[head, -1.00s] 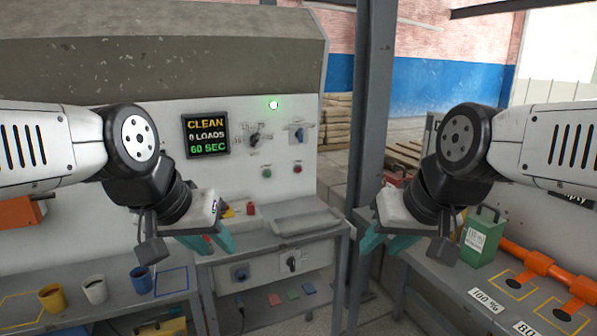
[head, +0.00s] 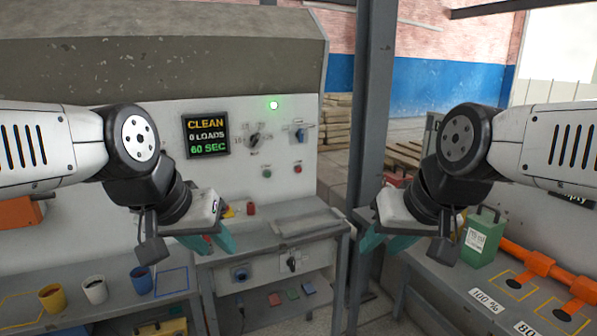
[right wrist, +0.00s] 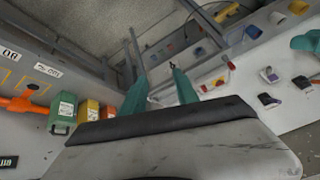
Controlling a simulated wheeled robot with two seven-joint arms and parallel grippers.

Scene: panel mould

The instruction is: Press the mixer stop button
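A small red button (head: 297,169) is on the white wall panel (head: 300,200), right of a small green button (head: 267,173). Both are below a rotary dial (head: 254,140) and a display (head: 206,135) reading CLEAN, 0 LOADS, 60 SEC. Any button labels are too small to read. My left gripper (head: 215,243) is in front of the bench, left of and below the buttons, its teal fingers apart and empty. My right gripper (head: 371,243) is right of and below them, apart from the panel. The right wrist view shows its fingers (right wrist: 160,90) spread with nothing between them.
A grey post (head: 370,110) stands right of the panel. A shelf (head: 290,228) juts out below the buttons. Cups, including a yellow one (head: 51,297), stand on the left bench. A green container (head: 481,238) and an orange bar (head: 525,262) are on the right bench.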

